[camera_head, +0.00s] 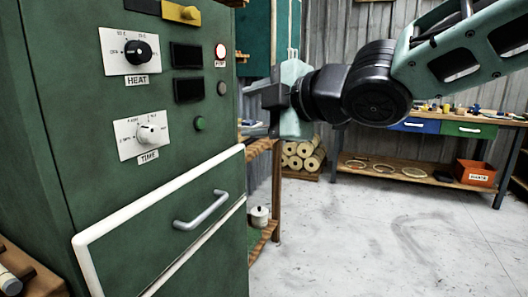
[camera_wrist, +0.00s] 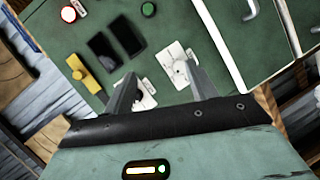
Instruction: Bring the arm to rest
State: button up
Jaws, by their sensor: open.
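My gripper (camera_head: 262,99) is in front of the green machine (camera_head: 60,120), to the right of its control panel in the head view. It points toward the panel. In the wrist view the two fingers of my gripper (camera_wrist: 160,74) are spread apart with nothing between them. The panel's dials, dark displays and buttons show behind the fingers there. The fingers partly cover the white dial plates, and I cannot tell how far they are from the panel. My arm is raised and reaches in from the upper right of the head view.
The machine carries a HEAT dial (camera_head: 138,52), a TIME dial (camera_head: 148,134) and a white-edged front with a grey handle (camera_head: 201,210). A shelf (camera_head: 262,235) stands beside it. A workbench (camera_head: 440,127) with an orange bin (camera_head: 476,173) is at the back. The grey floor (camera_head: 370,235) is clear.

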jog(key=s+d+f+m+g+h, duration=0.1)
jog(key=s+d+f+m+h, duration=0.1)
jog(key=d+f+m+h, duration=0.3)
jog(key=s+f+m+g, duration=0.1)
jog(key=s+f+m, duration=0.15)
jog(key=f, duration=0.35)
jog(key=s+d+f+m+g+h, duration=0.3)
jog(key=s+d+f+m+g, duration=0.15)
jog(key=s+f, duration=0.4)
jog(key=s+d+f+m+g+h, duration=0.35)
jog(key=s+d+f, duration=0.25)
jog(key=s, duration=0.5)
notch_tip(320, 180, up, 13)
jog(key=s+p, duration=0.1)
jog(key=p, duration=1.2)
jog(key=shift+s+d+r+m+y+p, duration=0.15)
jog(key=shift+d+r+m+y+p, duration=0.05)
jog(key=shift+d+m+y+p, duration=0.2)
